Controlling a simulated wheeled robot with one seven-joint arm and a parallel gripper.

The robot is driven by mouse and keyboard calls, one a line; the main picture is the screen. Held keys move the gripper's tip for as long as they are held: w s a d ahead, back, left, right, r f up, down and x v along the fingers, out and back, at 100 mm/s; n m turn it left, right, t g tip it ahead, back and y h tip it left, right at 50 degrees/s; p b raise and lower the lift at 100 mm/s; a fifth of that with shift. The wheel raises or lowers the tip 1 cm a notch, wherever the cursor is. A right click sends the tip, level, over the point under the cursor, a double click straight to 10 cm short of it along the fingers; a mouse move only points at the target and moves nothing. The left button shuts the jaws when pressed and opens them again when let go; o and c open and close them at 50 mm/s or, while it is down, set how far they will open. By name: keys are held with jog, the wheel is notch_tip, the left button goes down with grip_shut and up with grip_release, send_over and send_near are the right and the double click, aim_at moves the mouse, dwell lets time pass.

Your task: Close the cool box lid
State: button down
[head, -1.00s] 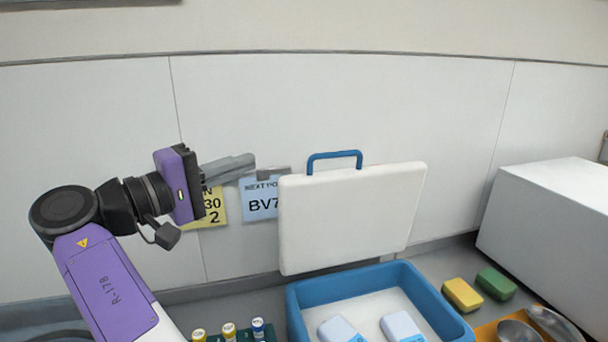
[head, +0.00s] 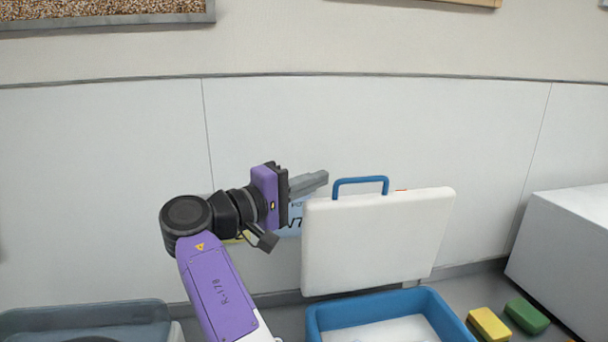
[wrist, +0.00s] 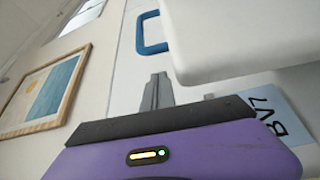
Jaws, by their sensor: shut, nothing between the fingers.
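The cool box is a blue tub (head: 375,309) with a pale inside, at the bottom of the head view. Its white lid (head: 375,240) stands open, nearly upright, at the back of the tub. A blue handle (head: 360,182) sits on the lid's top edge; it also shows in the wrist view (wrist: 140,34), beside the white lid (wrist: 235,40). My gripper (head: 325,177) is shut and empty. In the head view it appears just left of the handle, by the lid's upper left corner. In the wrist view its fingers (wrist: 157,88) point up near the handle, apart from it.
A yellow sponge (head: 488,324) and a green sponge (head: 526,316) lie right of the tub. A large white box (head: 565,245) stands further right. A translucent bin (head: 90,318) is at lower left. The wall with paper notes stands behind the lid.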

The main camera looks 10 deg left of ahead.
jog(key=shift+s+d+f+p, duration=0.1)
jog(key=shift+s+d+p, duration=0.2)
jog(key=shift+s, duration=0.3)
jog(key=shift+s+d+p, duration=0.2)
jog(key=shift+s+d, duration=0.15)
jog(key=shift+s, duration=0.25)
jog(key=shift+s+f, duration=0.1)
